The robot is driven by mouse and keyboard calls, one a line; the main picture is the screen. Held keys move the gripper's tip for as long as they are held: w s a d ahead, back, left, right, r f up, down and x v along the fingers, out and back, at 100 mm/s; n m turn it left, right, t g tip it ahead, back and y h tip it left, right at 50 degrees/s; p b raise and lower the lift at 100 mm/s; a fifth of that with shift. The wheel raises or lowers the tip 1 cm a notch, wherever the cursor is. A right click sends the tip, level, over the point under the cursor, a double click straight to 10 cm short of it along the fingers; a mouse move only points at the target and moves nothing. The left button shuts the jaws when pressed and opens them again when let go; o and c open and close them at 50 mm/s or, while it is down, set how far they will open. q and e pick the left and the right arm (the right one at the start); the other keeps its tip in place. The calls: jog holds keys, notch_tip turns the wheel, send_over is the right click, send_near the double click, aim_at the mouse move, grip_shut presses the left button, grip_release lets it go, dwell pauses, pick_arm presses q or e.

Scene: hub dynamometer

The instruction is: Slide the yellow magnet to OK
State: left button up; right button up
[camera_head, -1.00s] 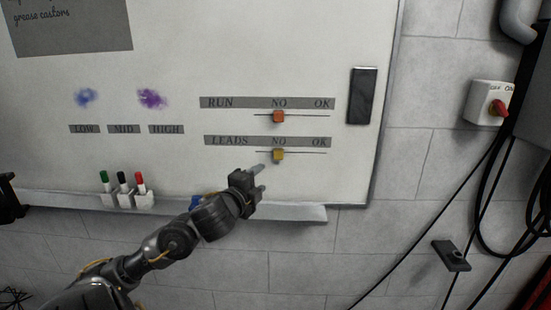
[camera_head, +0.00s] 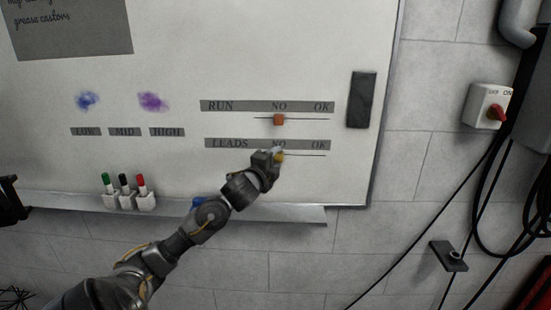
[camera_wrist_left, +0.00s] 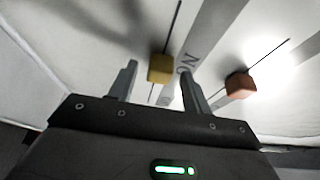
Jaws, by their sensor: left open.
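The yellow magnet (camera_head: 281,157) sits on the LEADS line of the whiteboard, below the NO mark, partly hidden by my gripper in the head view. In the left wrist view the yellow magnet (camera_wrist_left: 160,68) shows between and just beyond my two fingertips. My left gripper (camera_head: 277,155) is open at the board, with its fingers (camera_wrist_left: 158,78) on either side of the magnet; I cannot tell whether they touch it. The OK mark (camera_head: 320,144) of the LEADS strip lies to the right along the line. My right gripper is not in view.
An orange-red magnet (camera_head: 279,120) sits at NO on the RUN line just above, and shows in the wrist view (camera_wrist_left: 240,84). A dark eraser (camera_head: 362,99) is at the board's right. Markers (camera_head: 125,190) stand lower left. The LEADS line right of the magnet is clear.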

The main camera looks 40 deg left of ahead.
pick_arm(q)
jog(key=shift+w, duration=0.3)
